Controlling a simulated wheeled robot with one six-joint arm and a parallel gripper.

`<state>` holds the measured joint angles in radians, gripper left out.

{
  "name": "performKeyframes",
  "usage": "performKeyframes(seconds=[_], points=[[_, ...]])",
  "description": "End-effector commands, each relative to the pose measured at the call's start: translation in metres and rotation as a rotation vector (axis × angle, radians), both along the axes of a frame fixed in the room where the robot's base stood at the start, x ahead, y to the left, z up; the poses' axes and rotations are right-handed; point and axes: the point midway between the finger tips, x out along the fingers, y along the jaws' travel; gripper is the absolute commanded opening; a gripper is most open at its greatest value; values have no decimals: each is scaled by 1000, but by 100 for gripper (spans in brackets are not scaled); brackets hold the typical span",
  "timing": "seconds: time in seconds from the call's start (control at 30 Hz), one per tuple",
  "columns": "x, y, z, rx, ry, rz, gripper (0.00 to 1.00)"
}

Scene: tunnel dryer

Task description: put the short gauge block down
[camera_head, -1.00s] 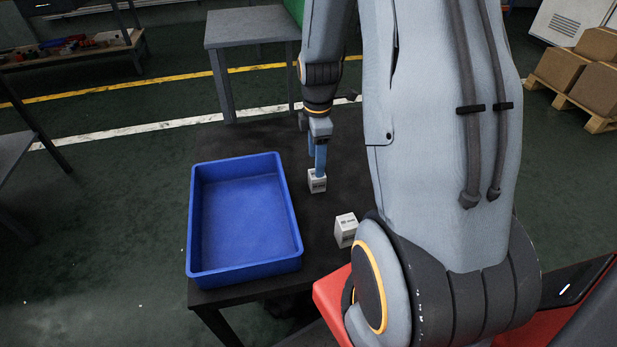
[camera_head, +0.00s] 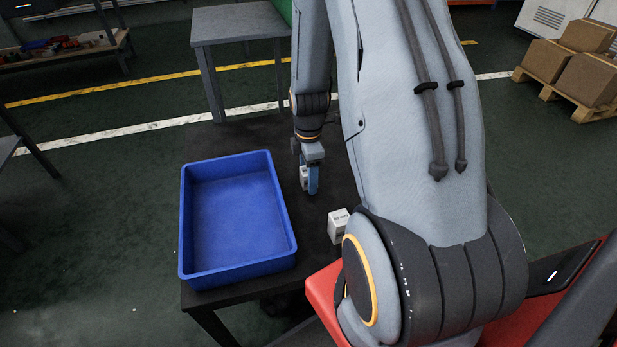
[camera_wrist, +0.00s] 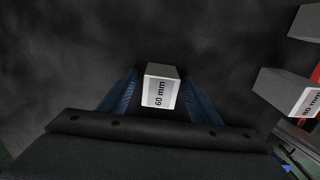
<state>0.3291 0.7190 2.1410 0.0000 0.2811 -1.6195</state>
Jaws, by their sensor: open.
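A pale gauge block (camera_wrist: 161,93) labelled "60 mm" stands between the two blue fingers of my gripper (camera_wrist: 160,78) in the wrist view. The fingers are apart, with a gap on each side of the block. In the head view my gripper (camera_head: 312,184) is low at the black table, and a white block (camera_head: 303,178) shows partly hidden beside its finger. A second block (camera_wrist: 289,94), labelled what looks like "80 mm", is at the right of the wrist view. A third grey block (camera_wrist: 305,22) is cut off at the top right corner.
An empty blue bin (camera_head: 238,265) stands on the black table (camera_head: 318,262), left of my gripper. Another white block (camera_head: 338,226) stands on the table near my arm's base. A grey table (camera_head: 240,22) is behind, and boxes on a pallet (camera_head: 551,90) are far right.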

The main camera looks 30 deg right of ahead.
Motion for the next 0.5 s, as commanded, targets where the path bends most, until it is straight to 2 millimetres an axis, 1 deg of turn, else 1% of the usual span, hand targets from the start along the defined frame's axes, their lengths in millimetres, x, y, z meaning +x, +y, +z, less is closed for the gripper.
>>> performKeyframes(seconds=[0.03, 0.07, 0.3, 0.37, 0.4, 0.5], points=[[0, 0, 0, 0, 0, 0, 57], [0, 0, 0, 0, 0, 0, 54], [0, 0, 0, 0, 0, 0, 13], [0, 0, 0, 0, 0, 0, 3], [0, 0, 1, 0, 0, 0, 0], [0, 0, 1, 0, 0, 0, 0]])
